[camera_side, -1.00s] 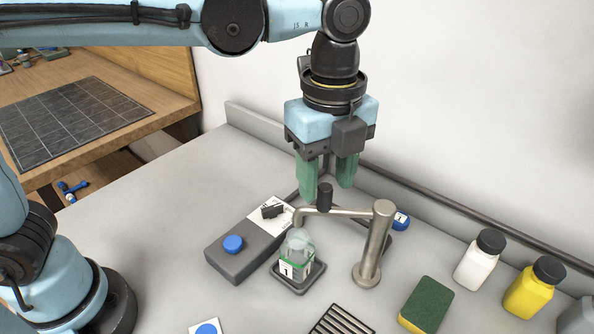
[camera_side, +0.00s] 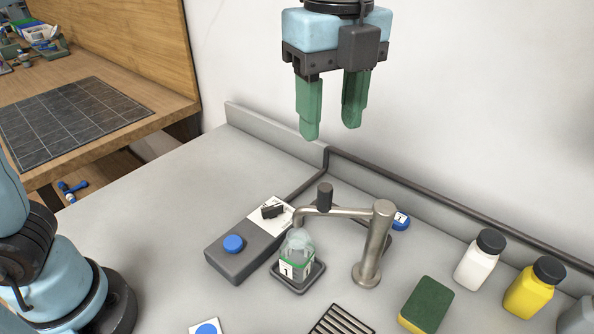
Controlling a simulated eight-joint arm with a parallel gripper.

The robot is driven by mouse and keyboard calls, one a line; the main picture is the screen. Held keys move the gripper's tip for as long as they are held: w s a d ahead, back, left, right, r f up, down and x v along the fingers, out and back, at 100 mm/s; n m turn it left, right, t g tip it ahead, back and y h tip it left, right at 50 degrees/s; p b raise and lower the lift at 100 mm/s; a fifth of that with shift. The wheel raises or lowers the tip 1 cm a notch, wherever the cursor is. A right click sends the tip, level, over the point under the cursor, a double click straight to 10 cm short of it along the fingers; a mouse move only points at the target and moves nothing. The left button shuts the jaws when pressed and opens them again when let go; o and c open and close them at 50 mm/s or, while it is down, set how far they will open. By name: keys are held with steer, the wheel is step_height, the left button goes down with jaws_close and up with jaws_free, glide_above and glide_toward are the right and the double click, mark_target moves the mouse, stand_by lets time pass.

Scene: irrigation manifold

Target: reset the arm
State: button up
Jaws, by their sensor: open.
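My gripper (camera_side: 331,132) hangs in the air above the tap, near the back wall. Its two green fingers point down and stand apart, with nothing between them. The metal tap (camera_side: 375,245) has a spout reaching left and a dark knob on top. A clear bottle (camera_side: 298,250) with a green-edged label marked 1 stands under the spout end on a small dark tray (camera_side: 291,289). The gripper is well clear of both.
A grey box with a blue button (camera_side: 233,243) sits left of the bottle. At right are a green and yellow sponge (camera_side: 426,305), a white bottle (camera_side: 478,262) and a yellow bottle (camera_side: 534,288). A slotted drain (camera_side: 342,322) lies in front. The counter's left part is clear.

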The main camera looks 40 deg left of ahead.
steer(key=s+a+f+n+t, duration=0.1)
steer(key=a+f+n+t, duration=0.2)
steer(key=a+f+n, duration=0.4)
steer(key=s+a+f+n+t, duration=0.2)
steer(key=a+f+n+t, duration=0.2)
steer(key=a+f+n, duration=0.4)
steer(key=a+n, duration=0.7)
steer(key=shift+s+n, duration=0.15)
steer(key=shift+n, duration=0.15)
steer(key=shift+o, duration=0.3)
